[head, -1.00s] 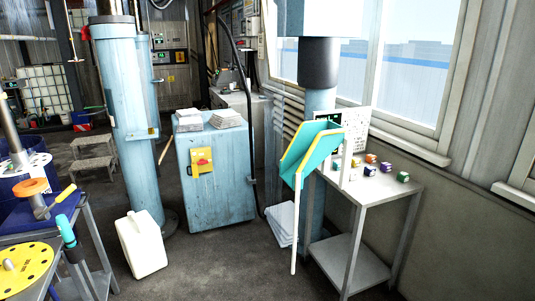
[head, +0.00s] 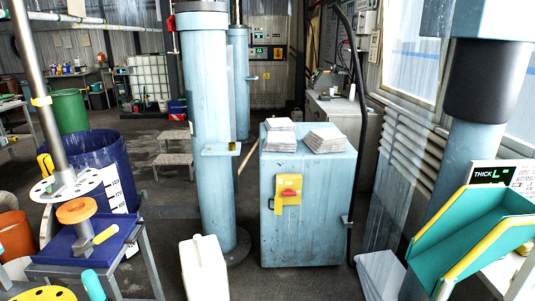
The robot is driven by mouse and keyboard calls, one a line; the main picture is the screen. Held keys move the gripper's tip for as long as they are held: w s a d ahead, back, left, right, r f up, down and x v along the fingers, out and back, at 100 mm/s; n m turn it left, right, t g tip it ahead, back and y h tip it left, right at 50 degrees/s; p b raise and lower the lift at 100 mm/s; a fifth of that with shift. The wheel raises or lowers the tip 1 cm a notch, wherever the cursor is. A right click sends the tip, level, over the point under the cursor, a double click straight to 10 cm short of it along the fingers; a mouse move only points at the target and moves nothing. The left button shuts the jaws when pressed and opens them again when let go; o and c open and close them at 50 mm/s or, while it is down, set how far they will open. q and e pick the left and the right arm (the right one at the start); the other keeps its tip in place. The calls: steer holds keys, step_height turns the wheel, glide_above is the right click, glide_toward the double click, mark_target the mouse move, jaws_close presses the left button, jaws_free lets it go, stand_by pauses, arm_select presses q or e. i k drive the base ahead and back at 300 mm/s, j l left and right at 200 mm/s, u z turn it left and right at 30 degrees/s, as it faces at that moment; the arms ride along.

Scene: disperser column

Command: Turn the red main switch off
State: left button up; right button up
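The red main switch (head: 288,193) is a small red handle on a yellow plate (head: 279,205). It is mounted on the front of a light blue cabinet (head: 310,225) in the middle of the head view. The handle looks roughly horizontal, but it is too small to tell its exact setting. Neither of my grippers shows in the head view, and nothing touches the switch.
A blue column (head: 208,130) stands left of the cabinet, with a white canister (head: 204,270) in front. A tool stand (head: 75,240) is at left. A teal and yellow chute (head: 470,240) is at right. Paper stacks (head: 324,140) lie on the cabinet. Grey floor shows before the cabinet.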

mark_target(289, 192)
steer(key=i, duration=0.85)
steer(key=i+l, duration=0.1)
steer(key=i, duration=0.7)
steer(key=u, duration=0.05)
